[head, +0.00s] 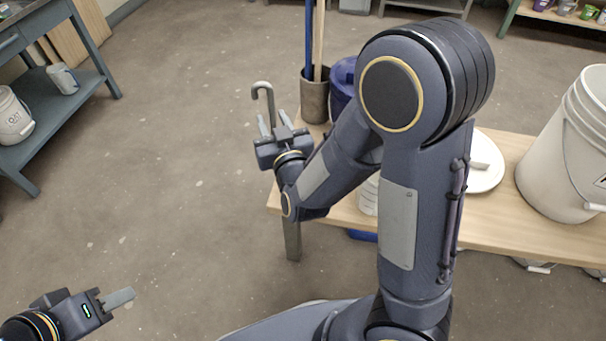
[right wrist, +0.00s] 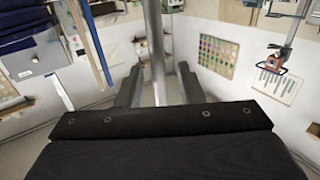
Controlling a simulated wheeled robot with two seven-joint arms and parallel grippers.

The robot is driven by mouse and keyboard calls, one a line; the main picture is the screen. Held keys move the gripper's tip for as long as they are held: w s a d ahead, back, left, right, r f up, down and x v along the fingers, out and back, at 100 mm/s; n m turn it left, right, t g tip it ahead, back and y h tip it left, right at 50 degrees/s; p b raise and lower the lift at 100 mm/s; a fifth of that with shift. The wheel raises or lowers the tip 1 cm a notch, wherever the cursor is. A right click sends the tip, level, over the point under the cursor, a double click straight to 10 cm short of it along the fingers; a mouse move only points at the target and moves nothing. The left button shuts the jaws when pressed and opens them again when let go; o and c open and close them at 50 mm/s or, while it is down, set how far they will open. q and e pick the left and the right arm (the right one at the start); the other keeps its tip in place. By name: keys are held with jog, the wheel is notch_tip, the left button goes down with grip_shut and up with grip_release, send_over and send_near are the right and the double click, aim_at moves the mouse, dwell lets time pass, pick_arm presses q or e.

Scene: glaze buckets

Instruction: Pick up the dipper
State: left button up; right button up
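The dipper (head: 264,98) shows as a grey handle with a hooked top at the near-left end of the wooden table. Its lower part is hidden behind my right gripper (head: 273,121). In the right wrist view the handle (right wrist: 154,45) runs as a grey rod between the two fingers of my right gripper (right wrist: 158,88). Gaps show on both sides of the rod, so the fingers are open around it. My left gripper (head: 118,299) is low at the left, far from the dipper, with one finger visible; its opening cannot be told.
The wooden table (head: 510,225) holds a grey pot (head: 314,100) with long handles, a blue bucket (head: 342,75), a white plate (head: 488,178) and a large white bucket (head: 565,150). My right arm hides much of the table. A shelf (head: 75,95) stands at left; floor between is clear.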

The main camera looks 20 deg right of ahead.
jog(key=shift+w, duration=0.35)
jog(key=shift+c, duration=0.4)
grip_shut()
dwell(0.8)
